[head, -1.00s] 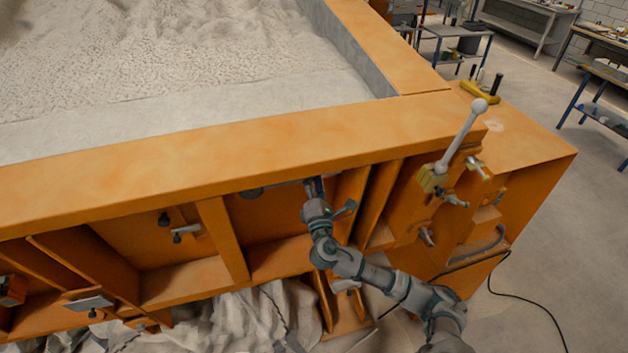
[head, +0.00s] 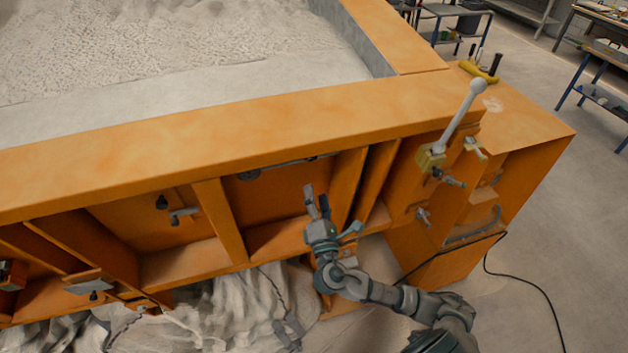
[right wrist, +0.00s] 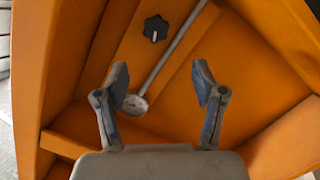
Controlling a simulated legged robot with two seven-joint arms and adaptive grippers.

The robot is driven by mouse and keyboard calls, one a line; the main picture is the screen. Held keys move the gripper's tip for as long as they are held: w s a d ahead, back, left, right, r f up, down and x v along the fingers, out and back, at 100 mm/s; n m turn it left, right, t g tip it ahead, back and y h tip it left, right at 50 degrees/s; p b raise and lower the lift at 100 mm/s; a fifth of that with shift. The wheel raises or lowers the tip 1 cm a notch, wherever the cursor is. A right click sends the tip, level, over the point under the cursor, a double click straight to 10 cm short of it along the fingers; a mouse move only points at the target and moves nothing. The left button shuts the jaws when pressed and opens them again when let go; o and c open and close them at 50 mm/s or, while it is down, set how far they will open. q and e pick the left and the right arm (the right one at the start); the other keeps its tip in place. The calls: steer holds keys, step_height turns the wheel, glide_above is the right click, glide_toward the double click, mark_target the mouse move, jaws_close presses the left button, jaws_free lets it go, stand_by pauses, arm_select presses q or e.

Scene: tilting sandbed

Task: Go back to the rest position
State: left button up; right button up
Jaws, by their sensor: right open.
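My right gripper (head: 317,203) is in front of the orange frame's open side bay, below the top rail, with its fingers pointing up. In the right wrist view the two fingers (right wrist: 160,95) are spread apart with nothing between them. Beyond them a grey rod (right wrist: 175,55) with a round end runs along the orange panel, beside a black star knob (right wrist: 156,28). In the head view the rod (head: 290,165) lies under the rail, apart from the fingers. My left gripper is not in view.
The orange sandbed frame (head: 220,125) fills the middle, with pale sand (head: 170,50) inside. A lever with a white ball (head: 460,115) stands on the right corner. Crumpled grey sheeting (head: 230,310) lies below. A black cable (head: 525,285) crosses the floor at right.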

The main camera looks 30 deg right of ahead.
steer(key=shift+s+a+f, duration=0.15)
steer(key=shift+s, duration=0.25)
steer(key=shift+w+f, duration=0.1)
